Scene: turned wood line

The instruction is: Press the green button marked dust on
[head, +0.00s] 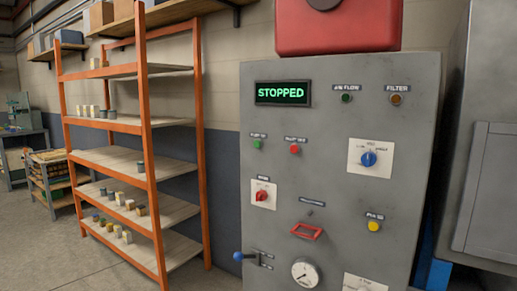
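A grey control panel (335,180) fills the right half of the head view. A small green button (257,144) sits on its upper left, under a label too blurred to read surely. A red button (294,149) is just right of it, also under a blurred label. A display (283,93) above them reads STOPPED in green letters. A dark green round lamp or button (347,98) sits under the label AIR FLOW, and an amber one (396,99) under FILTER. Neither of my grippers is in view, and nothing covers the green button.
The panel also carries a blue knob (369,158), a red switch (262,195), a yellow button (374,226), a red frame-shaped handle (307,231), a blue-knobbed lever (239,256) and a gauge (305,273). An orange shelf rack (148,150) stands to the left.

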